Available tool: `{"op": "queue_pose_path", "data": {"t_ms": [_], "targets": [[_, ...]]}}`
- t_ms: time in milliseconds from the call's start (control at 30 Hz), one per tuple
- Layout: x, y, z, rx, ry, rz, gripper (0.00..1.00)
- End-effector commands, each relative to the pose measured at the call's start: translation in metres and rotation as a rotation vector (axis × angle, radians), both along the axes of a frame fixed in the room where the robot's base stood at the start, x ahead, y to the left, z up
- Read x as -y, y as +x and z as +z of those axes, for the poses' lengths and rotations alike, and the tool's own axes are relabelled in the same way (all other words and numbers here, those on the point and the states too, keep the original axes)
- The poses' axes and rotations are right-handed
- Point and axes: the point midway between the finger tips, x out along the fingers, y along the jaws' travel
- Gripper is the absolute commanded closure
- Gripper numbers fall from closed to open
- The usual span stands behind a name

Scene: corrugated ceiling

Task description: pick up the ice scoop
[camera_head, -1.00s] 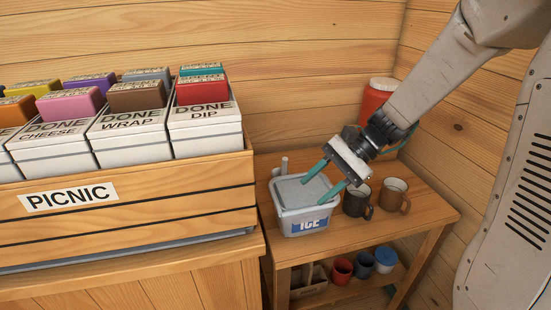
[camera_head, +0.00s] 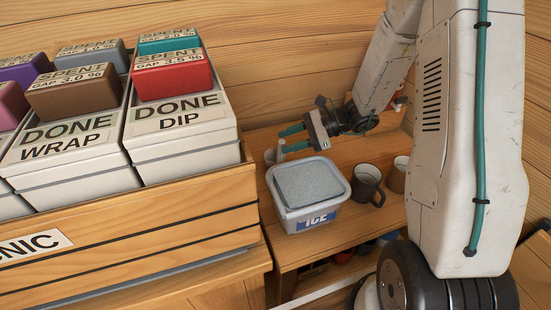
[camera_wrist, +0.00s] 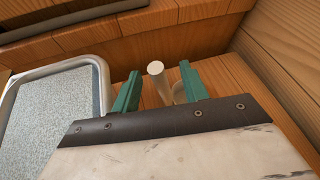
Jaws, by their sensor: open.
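The ice scoop (camera_head: 281,149) is pale and stands upright behind the ice tub, its handle pointing up. In the wrist view the scoop's round handle end (camera_wrist: 156,69) shows between my two green fingers, and its lower part is partly hidden by my gripper. My gripper (camera_head: 290,139) is open, with its fingers around the handle's upper part in the head view; I cannot tell whether they touch it. It also shows open in the wrist view (camera_wrist: 158,85). The ice tub (camera_head: 305,220), labelled ICE, is white and filled with grey ice.
A dark mug (camera_head: 366,183) and a brown mug (camera_head: 398,176) stand right of the tub on the small wooden table (camera_head: 343,151). The wooden PICNIC crate (camera_head: 150,235) with labelled boxes is at left. Wooden walls close off the back.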

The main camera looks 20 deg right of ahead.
Motion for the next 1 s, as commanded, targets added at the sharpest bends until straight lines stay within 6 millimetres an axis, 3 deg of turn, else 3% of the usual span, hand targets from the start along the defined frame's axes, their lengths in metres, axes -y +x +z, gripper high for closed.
{"op": "queue_pose_path", "data": {"t_ms": [300,567,733,1000], "targets": [[-0.041,0.008,-0.015,-0.001,-0.001,0.005,0.56],[-0.044,0.009,-0.015,0.000,-0.001,0.005,0.56],[-0.044,0.009,-0.015,0.000,-0.001,0.005,1.00],[-0.043,0.009,-0.015,0.000,0.000,0.005,1.00]]}}
